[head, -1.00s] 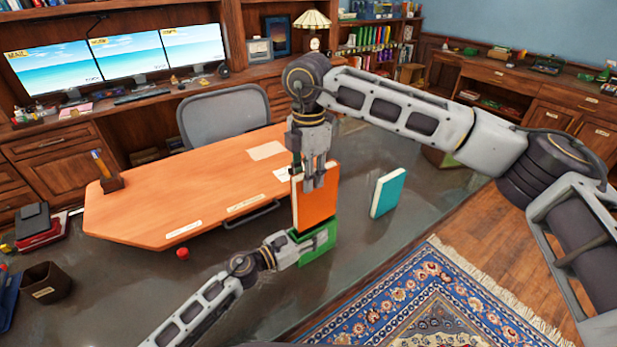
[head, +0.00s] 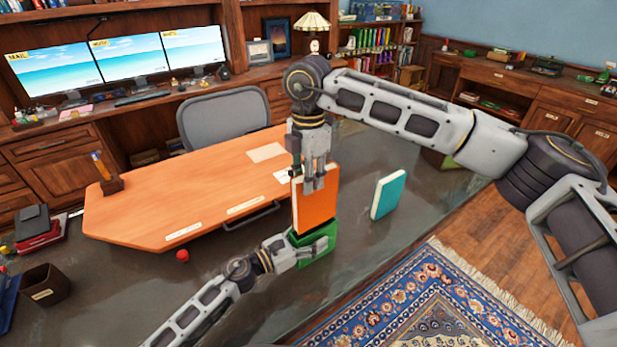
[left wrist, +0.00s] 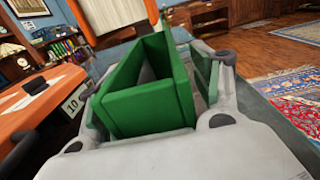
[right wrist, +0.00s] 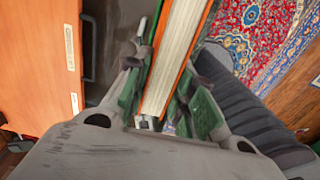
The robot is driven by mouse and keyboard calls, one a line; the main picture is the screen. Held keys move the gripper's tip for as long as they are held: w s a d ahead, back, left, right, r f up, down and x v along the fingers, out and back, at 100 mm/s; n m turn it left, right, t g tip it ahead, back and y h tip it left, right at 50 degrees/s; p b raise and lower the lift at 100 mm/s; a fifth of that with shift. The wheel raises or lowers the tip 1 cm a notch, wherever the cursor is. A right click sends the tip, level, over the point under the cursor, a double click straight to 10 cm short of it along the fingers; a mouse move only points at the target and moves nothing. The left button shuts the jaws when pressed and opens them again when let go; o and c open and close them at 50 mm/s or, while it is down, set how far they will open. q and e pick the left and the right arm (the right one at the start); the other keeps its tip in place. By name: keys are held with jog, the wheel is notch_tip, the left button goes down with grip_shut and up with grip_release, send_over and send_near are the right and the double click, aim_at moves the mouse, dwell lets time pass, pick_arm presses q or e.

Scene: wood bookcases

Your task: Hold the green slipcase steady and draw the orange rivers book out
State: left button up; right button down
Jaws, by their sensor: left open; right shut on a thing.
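The orange rivers book (head: 313,212) stands upright above the green slipcase (head: 321,242) on the dark desk. My right gripper (head: 314,184) is shut on its upper end; its cream page edge shows between the fingers in the right wrist view (right wrist: 178,55). Whether its lower edge is still inside the slipcase is unclear. My left gripper (head: 306,253) is open at the slipcase's near side. In the left wrist view the slipcase (left wrist: 150,108) lies between the parted fingers, mouth upward, with a gap at the right finger. Its visible inside shows no book; the bottom is hidden.
A teal book (head: 388,194) stands to the right on the dark desk. An orange wooden desktop (head: 190,197) lies behind and left, with a red knob-like object (head: 182,256) near it. A dark pen cup (head: 46,286) is far left. Desk surface between them is clear.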

pick_arm(q)
jog(key=v, duration=1.1)
dwell(0.3)
dwell(0.4)
jog(key=shift+s, duration=0.1)
